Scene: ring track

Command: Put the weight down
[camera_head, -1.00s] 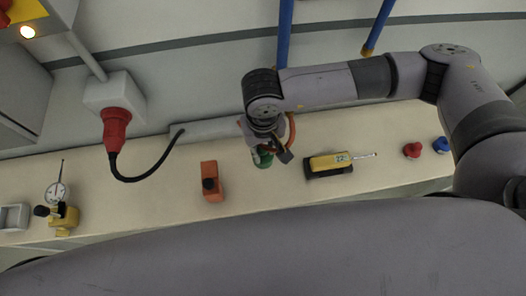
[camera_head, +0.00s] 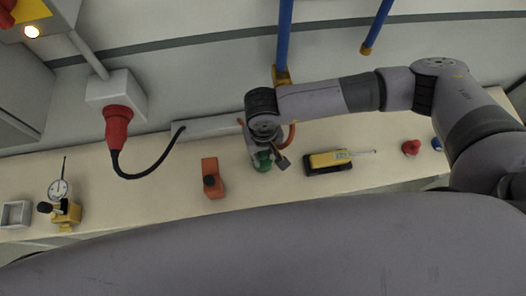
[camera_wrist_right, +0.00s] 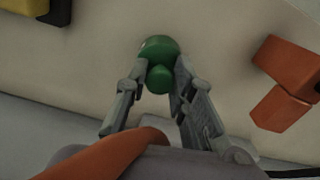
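The weight is a round green piece with a smaller green knob on top. In the right wrist view the weight (camera_wrist_right: 160,50) lies at the fingertips of my right gripper (camera_wrist_right: 160,80), with its knob between the two fingers. The fingers appear closed against the knob's sides. My left gripper is not in view.
An orange block (camera_head: 212,178) stands left of the weight, a yellow and black tool (camera_head: 328,161) right of it. A red knob (camera_head: 410,148) sits farther right. A dial gauge (camera_head: 60,190) and grey tray (camera_head: 14,214) are far left. A red plug (camera_head: 117,128) trails a black cable behind.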

